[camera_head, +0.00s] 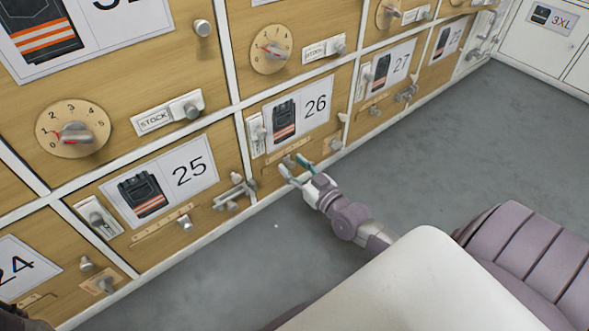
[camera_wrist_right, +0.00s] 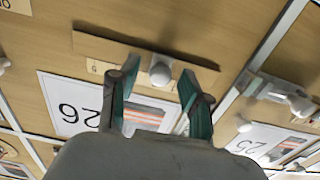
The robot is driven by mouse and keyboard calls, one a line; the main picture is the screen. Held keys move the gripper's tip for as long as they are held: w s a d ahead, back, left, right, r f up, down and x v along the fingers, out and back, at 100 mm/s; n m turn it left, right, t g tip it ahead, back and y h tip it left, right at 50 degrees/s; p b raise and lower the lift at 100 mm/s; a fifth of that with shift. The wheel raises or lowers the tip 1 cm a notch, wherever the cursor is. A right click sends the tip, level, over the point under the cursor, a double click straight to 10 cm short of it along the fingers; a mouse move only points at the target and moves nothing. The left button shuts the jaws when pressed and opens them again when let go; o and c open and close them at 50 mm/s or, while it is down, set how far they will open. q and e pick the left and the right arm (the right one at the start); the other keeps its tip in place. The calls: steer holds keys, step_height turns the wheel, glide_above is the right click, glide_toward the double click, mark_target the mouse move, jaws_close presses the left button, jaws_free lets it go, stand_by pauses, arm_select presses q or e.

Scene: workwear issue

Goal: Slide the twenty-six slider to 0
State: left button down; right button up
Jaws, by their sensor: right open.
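The wooden front marked 26 (camera_head: 266,103) is in the middle of the head view, with a label (camera_head: 314,106) showing a dark garment with orange stripes. Its slider has a beige strip (camera_head: 296,146) below the label; my right gripper (camera_head: 293,168) is in front of it and hides the knob there. In the right wrist view, which shows the front upside down, the slider's round pale knob (camera_wrist_right: 160,72) stands on the strip (camera_wrist_right: 105,48), between the fingertips of my open right gripper (camera_wrist_right: 157,82). I cannot tell whether a finger touches it. The strip's digits are mostly hidden or too small to read.
Front 25 (camera_head: 228,160) is to the left, with its own slider knob (camera_head: 185,223) and a latch (camera_head: 235,191). Front 27 (camera_head: 350,130) is to the right. A STOCK knob (camera_head: 340,48) is above. Grey floor (camera_head: 420,150) lies clear in front.

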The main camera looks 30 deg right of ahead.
mark_target(268, 170)
steer(key=shift+c, duration=0.4)
jaws_close()
steer(key=shift+a+r+p, duration=0.1)
steer(key=shift+a+p, duration=0.2)
steer(key=shift+p, duration=0.2)
steer(key=a+p, duration=0.4)
steer(key=shift+s+a, duration=0.2)
steer(key=shift+a, duration=0.4)
